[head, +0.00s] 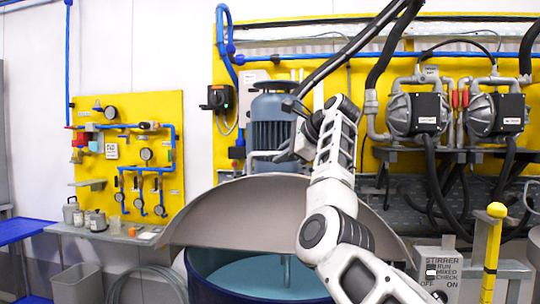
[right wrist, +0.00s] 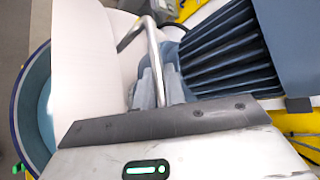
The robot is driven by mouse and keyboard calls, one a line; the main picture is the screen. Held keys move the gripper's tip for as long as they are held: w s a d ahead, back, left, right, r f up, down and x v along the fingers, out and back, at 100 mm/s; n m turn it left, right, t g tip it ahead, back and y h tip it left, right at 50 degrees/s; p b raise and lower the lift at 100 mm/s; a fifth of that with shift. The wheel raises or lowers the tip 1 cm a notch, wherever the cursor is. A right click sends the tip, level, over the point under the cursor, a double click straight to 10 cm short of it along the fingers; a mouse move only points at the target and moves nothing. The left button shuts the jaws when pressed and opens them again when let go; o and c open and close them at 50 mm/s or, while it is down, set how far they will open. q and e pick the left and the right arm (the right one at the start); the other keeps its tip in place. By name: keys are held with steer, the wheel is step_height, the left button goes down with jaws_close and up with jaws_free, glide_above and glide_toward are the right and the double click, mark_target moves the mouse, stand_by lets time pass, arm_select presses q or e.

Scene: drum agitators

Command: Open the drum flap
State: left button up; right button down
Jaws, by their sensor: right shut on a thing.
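The drum (head: 205,278) has a dark blue rim and stands at the bottom centre of the head view, with light blue liquid (head: 262,278) inside. Its grey half-round flap (head: 235,215) stands raised and tilted at the back of the opening. The flap also shows as a pale sheet in the right wrist view (right wrist: 85,60). My right gripper (head: 287,148) is behind the flap's upper edge, its arm crossing in front of the flap. In the right wrist view it is shut on the bent metal flap handle (right wrist: 157,55). My left gripper is not in view.
A blue ribbed motor (head: 272,125) stands right behind the flap, close to my right gripper. A stirrer switch box (head: 440,270) and a yellow-topped post (head: 493,240) are at the right. A grey bin (head: 82,284) stands at the left.

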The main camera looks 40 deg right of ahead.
stand_by(0.4)
steer(key=c, duration=1.5)
jaws_free()
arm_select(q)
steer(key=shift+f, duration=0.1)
